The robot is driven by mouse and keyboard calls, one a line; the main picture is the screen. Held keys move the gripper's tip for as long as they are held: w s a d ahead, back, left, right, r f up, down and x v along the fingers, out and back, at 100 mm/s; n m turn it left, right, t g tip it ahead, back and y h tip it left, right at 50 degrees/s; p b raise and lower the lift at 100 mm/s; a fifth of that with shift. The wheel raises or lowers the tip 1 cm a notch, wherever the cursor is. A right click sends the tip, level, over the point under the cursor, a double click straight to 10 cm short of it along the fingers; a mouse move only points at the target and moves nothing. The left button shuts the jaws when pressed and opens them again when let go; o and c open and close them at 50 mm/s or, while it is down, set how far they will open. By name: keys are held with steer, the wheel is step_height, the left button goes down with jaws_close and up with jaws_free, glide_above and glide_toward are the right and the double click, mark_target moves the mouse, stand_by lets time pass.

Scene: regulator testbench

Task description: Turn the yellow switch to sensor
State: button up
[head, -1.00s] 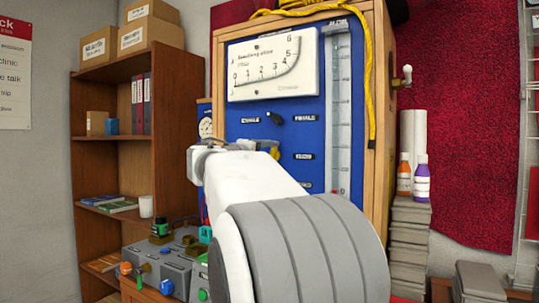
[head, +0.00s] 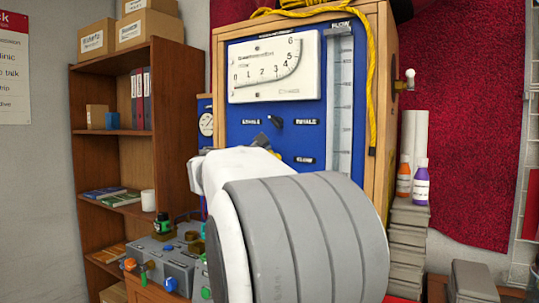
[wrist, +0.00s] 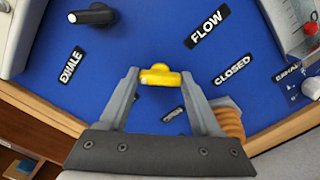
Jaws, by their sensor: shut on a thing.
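The yellow switch (wrist: 160,76) is on the blue panel (wrist: 130,50), between my gripper's (wrist: 160,78) two grey fingertips in the wrist view. The fingers are shut on it, one at each side. The switch's bar lies roughly crosswise in that view. The FLOW label (wrist: 206,29) and CLOSED label (wrist: 232,71) are to its upper right and right. A small label (wrist: 172,114) below it is too small to read. In the head view my white and grey arm hides most of the gripper and the lower panel.
A black knob (wrist: 90,15) sits near the EXHALE label (wrist: 71,67), also on the panel in the head view (head: 275,121). A gauge (head: 278,66) is above. A yellow rope (head: 369,80) hangs at the cabinet's right. A grey box with coloured knobs (head: 165,262) stands lower left.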

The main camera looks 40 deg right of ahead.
steer(key=shift+n+p, duration=0.3)
steer(key=shift+n, duration=0.3)
steer(key=o, duration=1.4)
steer(key=shift+a, duration=0.1)
steer(key=v, duration=1.7)
steer(key=shift+s+a+p, duration=0.1)
steer(key=shift+s+p, duration=0.05)
steer(key=shift+p, duration=0.25)
steer(key=shift+f, duration=0.1)
